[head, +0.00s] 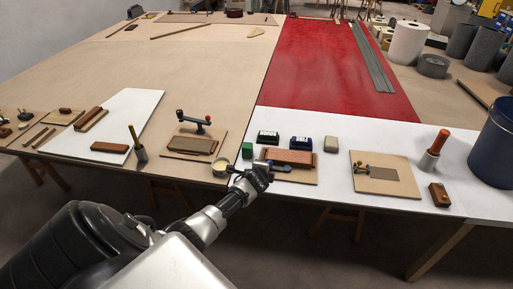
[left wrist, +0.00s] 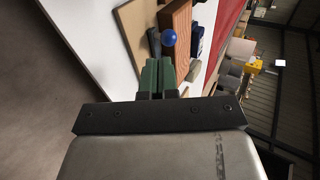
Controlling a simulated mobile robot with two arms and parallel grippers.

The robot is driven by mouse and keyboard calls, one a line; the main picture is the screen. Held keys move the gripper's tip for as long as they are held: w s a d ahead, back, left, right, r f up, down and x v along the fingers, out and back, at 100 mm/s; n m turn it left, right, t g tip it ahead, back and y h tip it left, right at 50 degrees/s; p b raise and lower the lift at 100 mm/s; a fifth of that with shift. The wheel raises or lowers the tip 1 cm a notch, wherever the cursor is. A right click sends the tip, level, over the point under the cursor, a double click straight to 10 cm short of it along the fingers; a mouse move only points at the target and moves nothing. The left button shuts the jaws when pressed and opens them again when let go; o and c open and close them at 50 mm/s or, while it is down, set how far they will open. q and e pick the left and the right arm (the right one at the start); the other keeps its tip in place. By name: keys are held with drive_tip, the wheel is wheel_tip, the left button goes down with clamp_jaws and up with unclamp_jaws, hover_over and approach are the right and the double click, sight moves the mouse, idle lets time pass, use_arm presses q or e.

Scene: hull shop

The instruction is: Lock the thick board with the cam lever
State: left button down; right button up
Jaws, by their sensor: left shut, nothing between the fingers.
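The thick board (head: 290,156) is a reddish-brown block lying on a thin tan base (head: 307,178). It also shows at the top of the left wrist view (left wrist: 177,22). The cam lever (head: 279,167), dark with a blue ball knob, lies at the near side of the board; the knob shows in the left wrist view (left wrist: 168,38). I cannot tell whether the cam presses on the board. My left gripper (head: 262,172) is shut and empty, just in front of the lever's left part. Its green fingers (left wrist: 158,78) point toward the knob, apparently apart from it.
A red-knobbed clamp fixture (head: 195,142) sits left, another fixture (head: 380,174) right.

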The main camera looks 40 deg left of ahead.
use_arm(q)
drive_tip(key=shift+s+r, duration=0.15)
drive_tip(key=shift+s, duration=0.3)
drive_tip(key=v, duration=0.6)
drive_tip(key=shift+s+r+p, duration=0.2)
drive_tip(key=shift+s+p, duration=0.1)
drive_tip(key=shift+p, duration=0.05)
use_arm(e)
drive_tip(key=shift+w+a+r, duration=0.5)
drive_tip(key=shift+w+a, duration=0.05)
drive_tip(key=shift+a, duration=0.15)
use_arm(q)
drive_tip(key=shift+a, duration=0.15)
use_arm(e)
drive_tip(key=shift+d, duration=0.1)
